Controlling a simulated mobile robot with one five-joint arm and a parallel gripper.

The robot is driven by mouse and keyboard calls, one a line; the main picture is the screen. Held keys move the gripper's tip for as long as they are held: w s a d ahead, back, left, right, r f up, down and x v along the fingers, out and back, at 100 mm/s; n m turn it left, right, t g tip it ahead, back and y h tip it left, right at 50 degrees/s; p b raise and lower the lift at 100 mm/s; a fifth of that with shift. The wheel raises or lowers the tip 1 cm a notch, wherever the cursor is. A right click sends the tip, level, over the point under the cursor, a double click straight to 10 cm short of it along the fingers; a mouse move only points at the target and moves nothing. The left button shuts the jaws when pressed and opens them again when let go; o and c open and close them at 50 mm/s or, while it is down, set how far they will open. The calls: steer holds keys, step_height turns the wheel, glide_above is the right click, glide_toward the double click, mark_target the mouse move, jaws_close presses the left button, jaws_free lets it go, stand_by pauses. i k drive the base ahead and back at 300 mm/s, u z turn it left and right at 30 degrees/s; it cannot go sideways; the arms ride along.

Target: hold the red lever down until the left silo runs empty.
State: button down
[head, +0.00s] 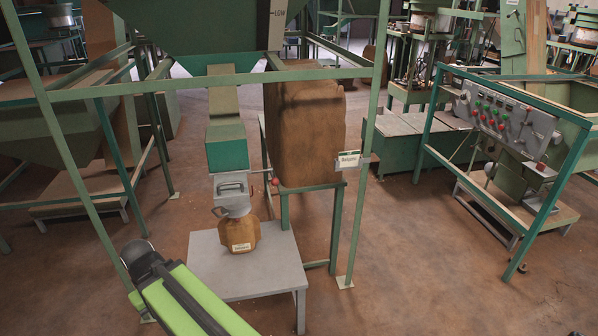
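A small red knob (275,181), seemingly the end of the red lever, sticks out to the right of a grey outlet (232,190) under a green chute. The chute hangs below a large green hopper (190,22), cut off by the top edge. A light strip marked LOW runs down the hopper's right side; no fill level can be read. I cannot tell whether this is the left silo. My lime-green arm enters at the bottom, left of the outlet, with a dark rounded joint at its upper end. No gripper fingers show, and nothing of mine touches the knob.
A brown labelled sack (240,236) stands under the outlet on a grey table (255,277). Green frame posts flank it. A large brown block-like sack (308,130) stands behind. Another green hopper (55,135) is at left, a control panel (503,122) at right. Floor is clear at front right.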

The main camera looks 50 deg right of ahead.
mark_target(274, 181)
steer(key=u, duration=0.05)
steer(key=i, duration=1)
steer(key=z, duration=0.05)
